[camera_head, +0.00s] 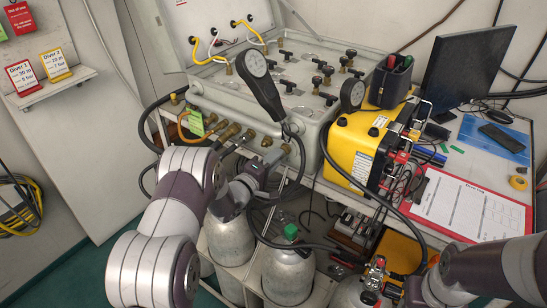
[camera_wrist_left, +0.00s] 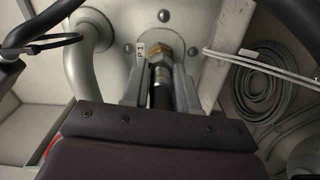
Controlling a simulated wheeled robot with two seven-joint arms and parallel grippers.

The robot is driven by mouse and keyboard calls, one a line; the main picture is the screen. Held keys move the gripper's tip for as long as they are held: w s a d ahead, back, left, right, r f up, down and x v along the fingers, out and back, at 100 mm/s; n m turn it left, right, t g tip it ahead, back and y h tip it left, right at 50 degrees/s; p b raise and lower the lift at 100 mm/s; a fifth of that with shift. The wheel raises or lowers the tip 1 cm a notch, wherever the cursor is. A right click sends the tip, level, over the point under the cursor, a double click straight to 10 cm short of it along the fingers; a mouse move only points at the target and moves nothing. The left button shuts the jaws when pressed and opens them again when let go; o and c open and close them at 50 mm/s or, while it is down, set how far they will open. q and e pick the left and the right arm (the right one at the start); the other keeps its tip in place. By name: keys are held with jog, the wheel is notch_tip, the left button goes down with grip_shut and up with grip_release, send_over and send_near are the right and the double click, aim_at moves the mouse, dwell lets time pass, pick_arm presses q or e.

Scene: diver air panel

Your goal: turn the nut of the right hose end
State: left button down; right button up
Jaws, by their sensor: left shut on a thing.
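My left gripper (camera_head: 265,168) reaches up to the front of the grey air panel (camera_head: 222,103), at the right end of its row of brass fittings. In the left wrist view the gripper (camera_wrist_left: 161,72) is shut around a black hose end (camera_wrist_left: 161,91). The fingers hide the sides of the hose end. Of my right arm only links show at the lower right; its gripper is out of view.
A yellow case (camera_head: 350,150) with leads stands right of the panel. Grey cylinders (camera_head: 289,275) stand below. A black handheld gauge (camera_head: 262,85) hangs over the panel's front edge. Hoses loop close to my left gripper. A red clipboard (camera_head: 468,208) lies on the desk.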

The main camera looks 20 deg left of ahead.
pick_arm(q)
jog(key=shift+n, duration=0.5)
jog(key=shift+f, duration=0.1)
jog(key=c, duration=0.8)
grip_release()
jog(key=shift+c, duration=0.2)
jog(key=v, duration=1.2)
jog(key=shift+s+a, duration=0.2)
jog(key=shift+s, duration=0.15)
